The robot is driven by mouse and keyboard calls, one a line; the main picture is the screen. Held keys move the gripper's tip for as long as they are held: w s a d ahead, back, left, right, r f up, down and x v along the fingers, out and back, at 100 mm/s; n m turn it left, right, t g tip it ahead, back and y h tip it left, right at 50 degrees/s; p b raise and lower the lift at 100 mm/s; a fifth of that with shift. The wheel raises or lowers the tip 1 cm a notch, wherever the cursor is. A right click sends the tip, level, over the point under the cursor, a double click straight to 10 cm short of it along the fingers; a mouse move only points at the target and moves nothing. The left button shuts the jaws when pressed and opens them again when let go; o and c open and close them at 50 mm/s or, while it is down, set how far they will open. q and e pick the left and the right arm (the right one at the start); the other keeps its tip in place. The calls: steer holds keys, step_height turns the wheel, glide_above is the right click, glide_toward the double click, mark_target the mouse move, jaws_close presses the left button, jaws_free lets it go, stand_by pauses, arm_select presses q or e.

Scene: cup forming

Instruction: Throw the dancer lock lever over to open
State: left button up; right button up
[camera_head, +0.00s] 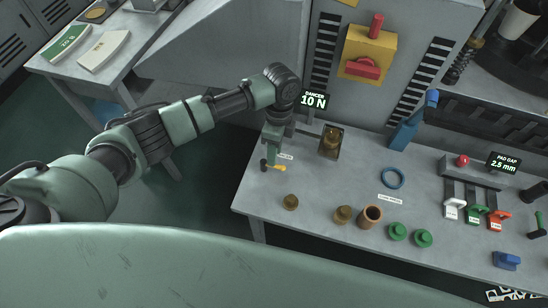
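My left arm reaches in from the left, and its gripper (272,160) points down at the left end of the grey bench. A small lever with a yellow handle (281,168) lies right at the fingertips, partly hidden by the gripper. A small label sits just beside it; I take this to be the dancer lock lever. I cannot tell whether the fingers touch it or are closed around it. The dancer display (314,100) reads 10 N and stands behind the wrist. My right gripper is not in view.
A brass part (331,140) sits in a slot right of the gripper. White, green and orange levers (476,213) stand farther right. The front left bench corner is clear.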

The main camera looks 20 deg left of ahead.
arm_select(q)
steer(key=shift+w+r, duration=0.25)
steer(key=shift+r, duration=0.9)
steer(key=shift+w+r, duration=0.2)
steer(key=shift+r, duration=0.9)
